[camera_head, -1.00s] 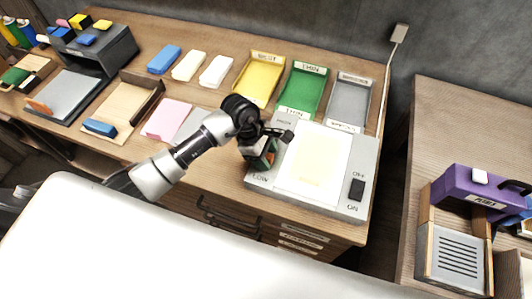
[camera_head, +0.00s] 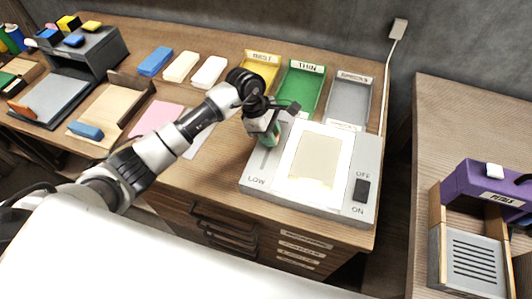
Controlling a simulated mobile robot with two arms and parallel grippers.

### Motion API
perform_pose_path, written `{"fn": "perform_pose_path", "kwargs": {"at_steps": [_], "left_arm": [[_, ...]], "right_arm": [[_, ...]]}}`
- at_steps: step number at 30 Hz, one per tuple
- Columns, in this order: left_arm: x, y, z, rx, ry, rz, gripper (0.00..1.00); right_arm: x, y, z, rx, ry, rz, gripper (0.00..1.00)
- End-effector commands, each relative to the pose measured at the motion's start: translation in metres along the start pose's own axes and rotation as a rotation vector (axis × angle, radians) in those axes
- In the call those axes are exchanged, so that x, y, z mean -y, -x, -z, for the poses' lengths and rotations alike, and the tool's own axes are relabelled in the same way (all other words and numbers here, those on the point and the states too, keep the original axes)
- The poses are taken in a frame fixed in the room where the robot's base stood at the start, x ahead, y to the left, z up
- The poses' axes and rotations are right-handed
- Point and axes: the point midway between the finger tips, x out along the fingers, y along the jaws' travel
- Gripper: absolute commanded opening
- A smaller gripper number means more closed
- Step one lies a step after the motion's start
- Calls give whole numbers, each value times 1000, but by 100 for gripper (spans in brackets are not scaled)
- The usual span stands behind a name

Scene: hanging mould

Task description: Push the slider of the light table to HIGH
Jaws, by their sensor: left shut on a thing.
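The light table (camera_head: 343,206) is a pale grey box on the wooden desk, with a white panel (camera_head: 290,168) holding a beige rectangle (camera_head: 316,158). Its slider slot (camera_head: 262,160) runs along the left side, with LOW marked at the near end. The far end, with its label, is covered by my gripper. My left gripper (camera_head: 269,135) is shut on the slider near the far end of the slot. Its fingers hide the slider knob. My right gripper is not in view.
A black ON/OFF switch (camera_head: 361,190) sits on the light table's right side. Yellow (camera_head: 262,58), green (camera_head: 307,72) and grey (camera_head: 350,92) trays stand behind it. A second bench (camera_head: 440,115) stands to the right, across a gap.

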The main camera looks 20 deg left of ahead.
Motion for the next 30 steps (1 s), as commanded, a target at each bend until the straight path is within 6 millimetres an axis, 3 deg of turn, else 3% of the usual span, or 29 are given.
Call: {"fn": "perform_pose_path", "kwargs": {"at_steps": [2, 12, 13, 18, 26, 30], "left_arm": [[-5, -3, 1, -1, 0, 2, 0], [-8, 0, 0, 0, 2, -1, 0], [-8, 1, 0, 0, 2, -1, 29], [-7, 0, 0, 0, 1, 0, 53], [-7, 0, 0, -1, 1, 2, 53], [-8, 12, 0, 0, 0, -1, 53]], "right_arm": [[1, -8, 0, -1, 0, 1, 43], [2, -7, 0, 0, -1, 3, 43], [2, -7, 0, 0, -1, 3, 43], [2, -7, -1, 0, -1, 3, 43], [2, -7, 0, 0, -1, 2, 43], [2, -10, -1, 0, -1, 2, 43]]}}
